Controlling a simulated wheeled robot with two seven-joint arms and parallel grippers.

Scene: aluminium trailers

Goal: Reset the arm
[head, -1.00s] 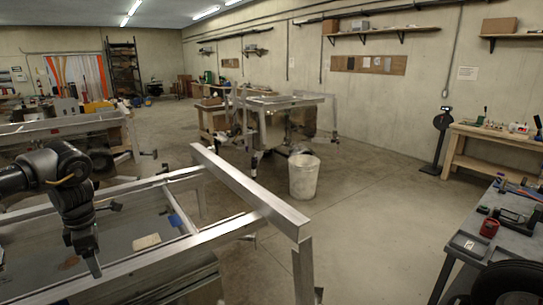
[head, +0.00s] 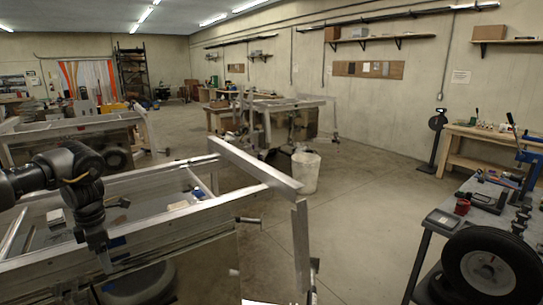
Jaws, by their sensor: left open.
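My left arm (head: 75,180) comes in from the left, bent with its wrist hanging down over the aluminium trailer frame (head: 250,168). My left gripper (head: 104,262) points down at the near rail of that frame. It is open and nothing shows in it; I cannot tell whether it touches the rail. My right gripper is not in the view.
A dark workbench (head: 440,222) with tools and a red can (head: 462,206) stands at the right, with a tyre (head: 490,264) in front. A white bin (head: 305,172) stands behind the frame. The floor (head: 365,205) between frame and bench is clear.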

